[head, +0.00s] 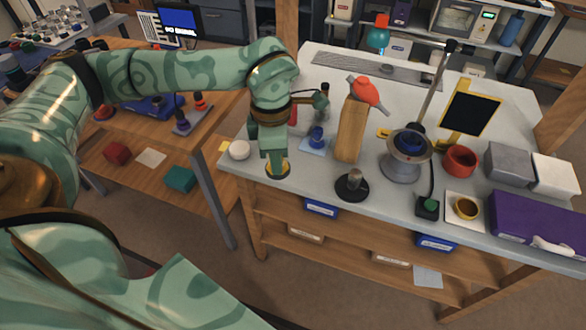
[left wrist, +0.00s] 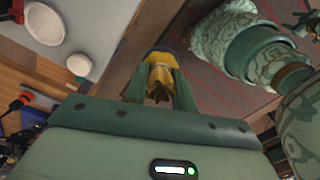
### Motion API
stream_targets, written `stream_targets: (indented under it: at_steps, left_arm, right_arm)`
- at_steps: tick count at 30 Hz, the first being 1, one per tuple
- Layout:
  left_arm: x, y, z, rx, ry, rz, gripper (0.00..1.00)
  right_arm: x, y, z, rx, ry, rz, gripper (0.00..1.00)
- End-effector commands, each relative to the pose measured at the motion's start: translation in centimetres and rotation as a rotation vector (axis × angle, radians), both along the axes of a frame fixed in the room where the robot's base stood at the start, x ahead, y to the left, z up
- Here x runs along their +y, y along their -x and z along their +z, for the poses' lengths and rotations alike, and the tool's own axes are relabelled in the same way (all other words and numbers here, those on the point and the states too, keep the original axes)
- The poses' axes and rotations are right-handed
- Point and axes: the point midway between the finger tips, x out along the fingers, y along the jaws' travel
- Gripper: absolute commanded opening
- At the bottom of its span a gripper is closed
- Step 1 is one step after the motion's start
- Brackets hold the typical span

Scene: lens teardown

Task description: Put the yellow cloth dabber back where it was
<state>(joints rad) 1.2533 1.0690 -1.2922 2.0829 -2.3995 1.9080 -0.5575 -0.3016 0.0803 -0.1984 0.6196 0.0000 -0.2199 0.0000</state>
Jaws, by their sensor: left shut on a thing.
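The yellow cloth dabber (head: 279,174) shows under my left gripper (head: 277,164) in the head view, at the near left corner of the grey-white bench top (head: 320,182). My left gripper points down and is shut on it. In the left wrist view the dabber (left wrist: 158,76) sits between the two green fingers (left wrist: 158,88), with a yellow body and a dark blue end. The fingers hide part of it. I cannot tell whether it touches the bench top.
A black stand (head: 352,186) and a wooden block (head: 350,132) with a red bird-like thing (head: 365,92) are to the right. A blue piece (head: 317,135) stands on a pale mat behind.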

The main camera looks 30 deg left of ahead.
Motion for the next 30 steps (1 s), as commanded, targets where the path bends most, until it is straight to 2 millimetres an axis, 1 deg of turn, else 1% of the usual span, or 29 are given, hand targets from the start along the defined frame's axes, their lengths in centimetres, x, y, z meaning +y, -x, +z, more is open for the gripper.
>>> stream_targets:
  at_steps: [1, 3, 6, 9, 11, 14, 19, 21, 24, 27, 30]
  left_arm:
    - [0.7, -0.2, -1.5, 0.009, -0.004, 0.13, 0.08]
    - [1.4, -0.4, -2.2, 0.013, -0.008, 0.293, 0.08]
    - [2.1, -0.6, -2.8, 0.015, -0.013, 0.452, 0.08]
    - [2.6, -1.3, -3.3, 0.013, -0.015, 0.528, 0.08]
    - [2.9, -2.3, -3.9, 0.013, -0.015, 0.543, 0.08]
    - [3.5, -4.8, -5.2, 0.014, -0.014, 0.545, 0.08]
    - [4.8, -9.7, -7.7, 0.017, -0.014, 0.543, 0.08]
    - [5.1, -10.8, -9.5, 0.021, -0.016, 0.541, 0.08]
    - [5.5, -12.3, -11.1, 0.018, -0.015, 0.539, 0.08]
    - [5.8, -13.1, -11.8, 0.015, -0.014, 0.538, 0.08]
    - [5.9, -13.5, -12.1, 0.013, -0.015, 0.536, 0.08]
  right_arm:
    - [0.1, 0.5, -1.1, 0.011, -0.001, 0.0, 0.48]
    - [0.1, 0.7, -1.6, 0.015, -0.001, 0.0, 0.48]
    - [0.2, 0.8, -2.0, 0.019, -0.003, 0.001, 0.48]
    - [0.2, 0.9, -2.4, 0.022, -0.003, 0.001, 0.48]
    - [0.3, 1.1, -2.7, 0.024, -0.003, 0.001, 0.48]
    - [0.3, 1.4, -3.6, 0.032, -0.003, 0.002, 0.48]
    - [0.3, 2.0, -5.5, 0.049, -0.004, 0.002, 0.48]
    - [0.3, 2.3, -6.3, 0.055, -0.004, 0.002, 0.48]
    - [0.2, 2.6, -7.1, 0.062, -0.003, 0.002, 0.48]
    - [0.2, 2.7, -7.5, 0.066, -0.003, 0.002, 0.48]
    - [0.2, 2.8, -7.6, 0.067, -0.003, 0.001, 0.48]
